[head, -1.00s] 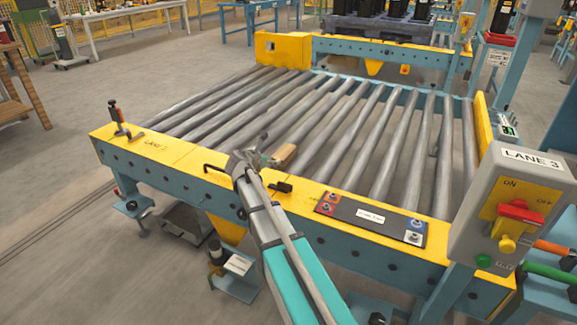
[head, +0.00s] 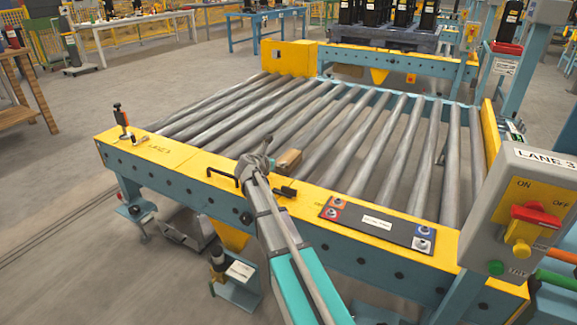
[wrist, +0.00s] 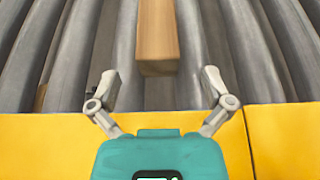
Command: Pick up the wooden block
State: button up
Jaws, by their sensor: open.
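The wooden block (head: 289,160) lies on the grey rollers just behind the yellow front rail. In the wrist view the block (wrist: 158,40) lies lengthwise ahead of my gripper, its near end short of the line between the fingertips, its far end cut off by the top edge. My gripper (wrist: 159,82) is open and empty, with one finger to each side of the block's line. In the head view my gripper (head: 262,150) is small and partly hidden by my own arm, next to the block's left side.
The roller conveyor (head: 340,130) has a yellow front rail (head: 180,160) with a black handle (head: 222,177) and a button panel (head: 378,222). A grey LANE 3 switch box (head: 525,210) stands at the right. The rollers beyond the block are clear.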

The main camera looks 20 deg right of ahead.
aim_at(289, 157)
jog(key=b+x, duration=0.1)
jog(key=x, duration=0.4)
jog(key=shift+w+d+f+b, duration=0.1)
jog(key=shift+w+d+b, duration=0.15)
jog(key=shift+b, duration=0.1)
jog(key=shift+b+x, duration=1.05)
jog(key=shift+x, duration=1.5)
jog(key=shift+w+a, duration=0.15)
jog(key=c, duration=1.1)
jog(key=shift+o, duration=0.2)
